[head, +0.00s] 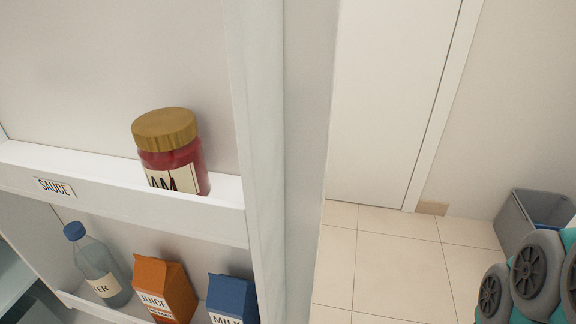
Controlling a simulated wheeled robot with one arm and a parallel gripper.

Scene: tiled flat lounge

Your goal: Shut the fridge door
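The fridge door (262,130) stands open close in front of me, with its inner side turned to the camera. Its upper shelf (120,198) carries a "SAUCE" label and holds a red jam jar (185,165) with a gold lid. The lower shelf holds a water bottle (97,262), an orange juice carton (163,290) and a blue milk carton (232,300). Part of my arm, grey and teal, shows at the lower right, to the right of the door. My gripper is not in view.
A white room door (390,90) is in the wall behind, to the right of the fridge door. A grey bin (522,218) stands by the wall at the right. The tiled floor (385,265) between is clear.

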